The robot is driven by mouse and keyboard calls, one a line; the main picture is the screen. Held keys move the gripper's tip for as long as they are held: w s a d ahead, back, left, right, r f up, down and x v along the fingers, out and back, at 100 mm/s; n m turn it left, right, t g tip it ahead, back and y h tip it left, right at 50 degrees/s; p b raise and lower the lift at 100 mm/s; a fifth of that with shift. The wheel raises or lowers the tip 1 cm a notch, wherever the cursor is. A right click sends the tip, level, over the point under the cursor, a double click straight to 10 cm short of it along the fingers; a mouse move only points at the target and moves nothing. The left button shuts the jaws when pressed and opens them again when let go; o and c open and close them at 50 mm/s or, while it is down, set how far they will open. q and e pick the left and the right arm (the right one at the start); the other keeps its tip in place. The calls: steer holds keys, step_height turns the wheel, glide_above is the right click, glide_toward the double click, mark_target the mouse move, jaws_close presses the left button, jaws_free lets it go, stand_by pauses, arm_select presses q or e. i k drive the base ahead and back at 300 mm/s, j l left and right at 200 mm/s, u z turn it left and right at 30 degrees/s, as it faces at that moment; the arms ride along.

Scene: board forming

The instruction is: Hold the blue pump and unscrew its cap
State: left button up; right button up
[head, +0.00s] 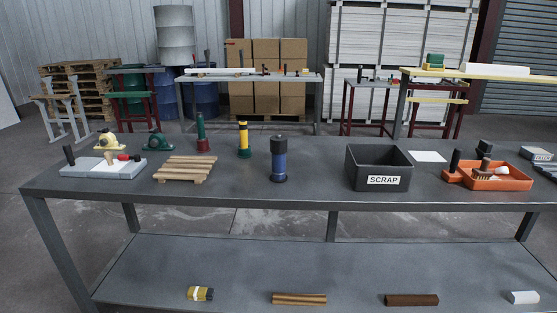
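The blue pump (279,166) stands upright near the middle of the grey workbench. It has a black cap (278,145) on top and a dark base. The cap sits on the pump body; how tightly it is screwed on cannot be seen. Neither of my grippers shows in the head view, and nothing touches the pump.
Left of the pump stand a yellow pump (243,141), a green-and-red pump (202,135) and a small wooden pallet (185,169). A black SCRAP box (348,168) and an orange tray (506,184) are to the right. The bench (235,191) is clear in front of the pump.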

mark_target(278, 161)
steer(key=i+j+z, duration=0.4)
steer(key=j, duration=0.25)
steer(key=i+j+z, duration=0.2)
steer(key=i+j, duration=0.15)
steer(key=i+j+z, duration=0.25)
steer(key=j, duration=0.2)
steer(key=k+l, duration=0.05)
steer(key=k, duration=0.05)
